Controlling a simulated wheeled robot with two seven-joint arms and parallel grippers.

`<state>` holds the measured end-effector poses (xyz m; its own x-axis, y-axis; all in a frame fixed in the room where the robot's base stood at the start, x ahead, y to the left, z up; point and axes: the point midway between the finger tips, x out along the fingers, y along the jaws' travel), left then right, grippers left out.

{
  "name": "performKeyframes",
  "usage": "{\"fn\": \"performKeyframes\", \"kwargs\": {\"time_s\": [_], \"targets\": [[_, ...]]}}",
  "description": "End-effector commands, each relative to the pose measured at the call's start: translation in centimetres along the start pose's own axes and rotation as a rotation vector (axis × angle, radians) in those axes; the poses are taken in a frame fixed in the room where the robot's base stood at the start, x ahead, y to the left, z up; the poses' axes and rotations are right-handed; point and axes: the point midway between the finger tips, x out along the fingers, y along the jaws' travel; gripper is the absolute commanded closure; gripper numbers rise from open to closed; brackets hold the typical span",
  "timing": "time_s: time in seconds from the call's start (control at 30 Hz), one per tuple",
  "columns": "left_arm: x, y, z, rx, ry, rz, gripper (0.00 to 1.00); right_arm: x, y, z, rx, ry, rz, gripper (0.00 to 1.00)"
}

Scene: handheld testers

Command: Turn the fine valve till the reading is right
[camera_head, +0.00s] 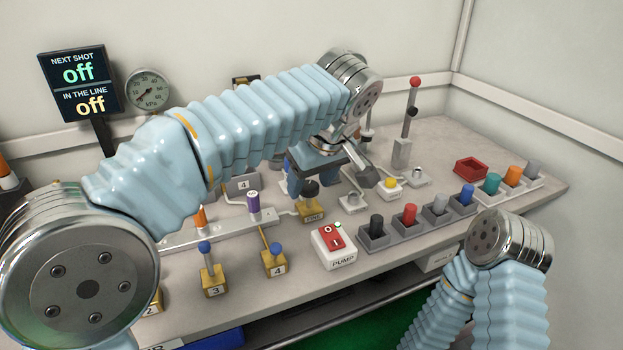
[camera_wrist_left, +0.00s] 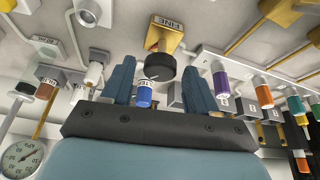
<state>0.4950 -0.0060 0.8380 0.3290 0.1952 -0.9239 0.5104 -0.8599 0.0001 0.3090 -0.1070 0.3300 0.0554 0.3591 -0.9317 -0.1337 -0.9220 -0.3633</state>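The fine valve (camera_head: 313,214) is a brass block labelled FINE with a round black knob (camera_head: 311,188) on top. In the left wrist view the black knob (camera_wrist_left: 160,68) lies between the fingertips of my left gripper (camera_wrist_left: 159,65), with gaps showing at its sides. My left gripper (camera_head: 309,172) is open above and around the knob in the head view; contact cannot be seen. The display (camera_head: 80,82) reads NEXT SHOT off and IN THE LINE off. The round kPa gauge (camera_head: 148,91) is on the wall. My right gripper is out of view.
A white PUMP box (camera_head: 334,245) with a red switch stands right of the valve. Blue-topped valves 3 (camera_head: 212,284) and 4 (camera_head: 275,262) are in front. Several coloured plugs stand in grey holders to the right. A red tray (camera_head: 470,168) is behind them.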

Motion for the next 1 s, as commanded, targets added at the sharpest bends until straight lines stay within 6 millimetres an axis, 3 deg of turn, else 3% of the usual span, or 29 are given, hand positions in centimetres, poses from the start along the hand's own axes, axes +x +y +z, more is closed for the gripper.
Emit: {"fn": "performKeyframes", "kwargs": {"time_s": [0.03, 0.3, 0.67, 1.0], "targets": [[0.00, 0.00, 0.00, 0.000, 0.000, 0.000, 0.49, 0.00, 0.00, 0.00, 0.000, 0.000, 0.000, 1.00], [-0.01, 0.01, 0.01, 0.000, 0.000, 0.000, 0.91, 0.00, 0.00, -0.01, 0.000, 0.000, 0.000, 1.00], [0.00, -0.06, 0.01, 0.053, 0.000, 0.023, 0.91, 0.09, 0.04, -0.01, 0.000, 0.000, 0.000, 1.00], [0.00, -0.33, -0.05, 0.281, -0.001, 0.118, 0.91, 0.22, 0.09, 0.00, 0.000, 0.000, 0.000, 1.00]]}}
